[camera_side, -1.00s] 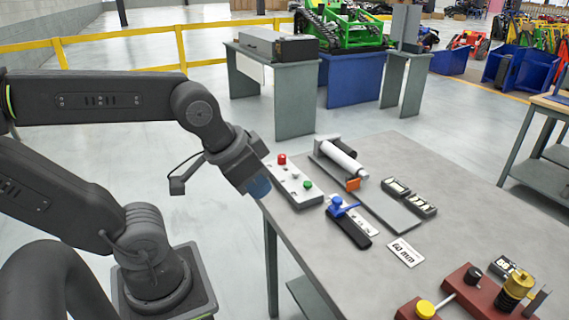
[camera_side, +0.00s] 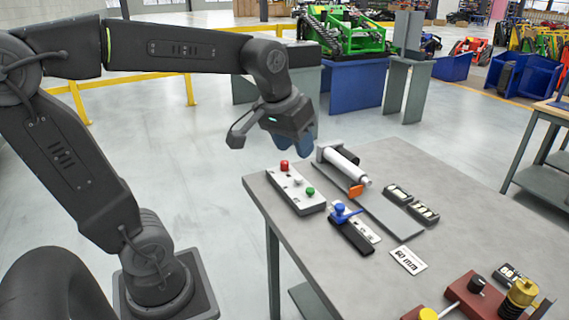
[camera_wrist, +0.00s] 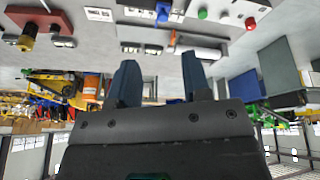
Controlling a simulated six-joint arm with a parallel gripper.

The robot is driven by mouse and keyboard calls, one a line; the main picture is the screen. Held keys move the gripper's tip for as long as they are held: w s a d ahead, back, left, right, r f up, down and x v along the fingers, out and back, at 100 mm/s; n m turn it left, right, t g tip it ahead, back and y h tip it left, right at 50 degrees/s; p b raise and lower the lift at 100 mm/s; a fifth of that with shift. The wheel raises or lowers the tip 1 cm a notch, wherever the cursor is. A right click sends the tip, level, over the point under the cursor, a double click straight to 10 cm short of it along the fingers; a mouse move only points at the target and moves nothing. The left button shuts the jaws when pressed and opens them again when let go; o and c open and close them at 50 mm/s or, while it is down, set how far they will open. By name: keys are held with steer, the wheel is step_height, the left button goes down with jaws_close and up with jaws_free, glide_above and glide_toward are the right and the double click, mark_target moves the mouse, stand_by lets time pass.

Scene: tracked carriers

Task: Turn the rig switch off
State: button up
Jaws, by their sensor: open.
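I cannot tell which of these is the rig switch. My gripper (camera_side: 306,142) is open and empty, in the air above and behind the control box, touching nothing. In the wrist view its two blue fingers (camera_wrist: 160,80) stand apart. The control box (camera_wrist: 225,11) shows at the upper right there, and the blue lever (camera_wrist: 163,13) at the top.
A white cylinder (camera_side: 342,163) with an orange tab lies on a grey plate behind the lever. Black counters (camera_side: 410,204) and a "60 mm" card (camera_side: 408,260) are to the right. A red fixture with a yellow knob (camera_side: 523,291) stands at the front right.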

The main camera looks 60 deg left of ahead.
steer(key=shift+o, duration=1.1)
steer(key=w+a+n+g, duration=0.1)
steer(key=w+a+n, duration=0.1)
steer(key=w+a, duration=0.4)
steer(key=shift+w+a+n, duration=0.15)
steer(key=shift+a+n, duration=0.15)
steer(key=shift+n, duration=0.1)
steer(key=n+g, duration=0.3)
steer(key=n, duration=0.6)
glide_above(284, 162)
step_height(284, 162, down, 12)
steer(key=shift+h, duration=0.4)
step_height(284, 162, down, 13)
steer(key=shift+w+r, duration=0.1)
steer(key=shift+c, duration=0.3)
steer(key=c, duration=0.9)
steer(key=shift+o, duration=0.2)
steer(key=shift+m, duration=0.3)
